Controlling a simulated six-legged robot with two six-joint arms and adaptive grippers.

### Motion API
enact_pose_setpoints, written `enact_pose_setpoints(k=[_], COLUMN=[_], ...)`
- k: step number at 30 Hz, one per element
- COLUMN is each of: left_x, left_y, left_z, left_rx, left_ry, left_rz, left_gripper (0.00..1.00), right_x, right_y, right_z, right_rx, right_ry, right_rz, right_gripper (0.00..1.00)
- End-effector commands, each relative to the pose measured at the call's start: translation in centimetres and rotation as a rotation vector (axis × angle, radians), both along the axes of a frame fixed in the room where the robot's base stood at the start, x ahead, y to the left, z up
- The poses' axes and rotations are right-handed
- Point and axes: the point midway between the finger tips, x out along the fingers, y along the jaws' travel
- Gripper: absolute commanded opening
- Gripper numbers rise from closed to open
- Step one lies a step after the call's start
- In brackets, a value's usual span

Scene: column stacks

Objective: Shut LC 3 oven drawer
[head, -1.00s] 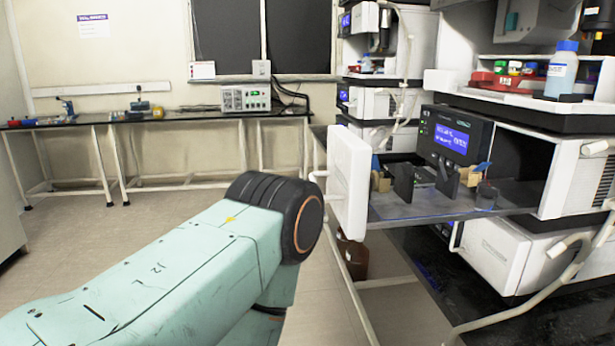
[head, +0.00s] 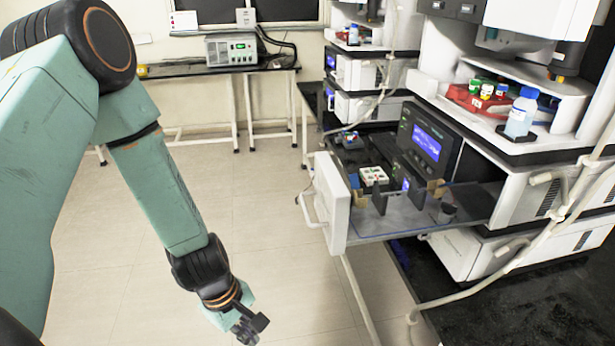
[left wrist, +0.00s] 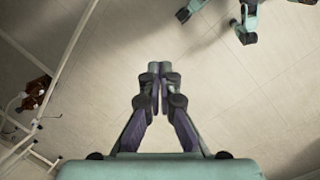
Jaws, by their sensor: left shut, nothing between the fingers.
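The oven drawer (head: 415,215) is pulled well out of the stack on the right in the head view. Its white front panel (head: 331,202) with a pale handle (head: 309,205) faces left. Inside it are a small white block (head: 373,176), tan pieces and dark brackets. My left gripper (head: 248,330) hangs low at the bottom of the head view, left of the drawer and apart from it. In the left wrist view the left fingers (left wrist: 160,72) meet at their tips with nothing between them, above bare floor. My right gripper is not in view.
A blue-capped bottle (head: 522,112) and a red vial rack (head: 475,99) stand on a shelf above the drawer. A pale tube (head: 515,262) loops at the right. A bench (head: 205,68) stands at the back wall. The tiled floor left of the drawer is clear.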

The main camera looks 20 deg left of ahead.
Motion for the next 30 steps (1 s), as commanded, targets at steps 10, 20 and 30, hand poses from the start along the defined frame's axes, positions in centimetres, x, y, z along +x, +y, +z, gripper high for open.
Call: enact_pose_setpoints(k=[10,20,30], left_x=[7.0,11.9,13.1], left_y=[0.0,0.4,0.1], left_z=[15.1,26.6,27.5], left_rx=[-0.291,-0.573,-0.63], left_ry=[-0.012,0.001,0.009], left_rz=[0.431,0.698,0.743], left_gripper=[0.0,0.0,0.0], right_x=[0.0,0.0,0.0], right_y=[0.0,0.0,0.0], right_z=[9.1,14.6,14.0], right_rx=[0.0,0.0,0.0], right_ry=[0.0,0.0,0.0], right_rz=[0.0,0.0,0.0], right_gripper=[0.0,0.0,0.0])
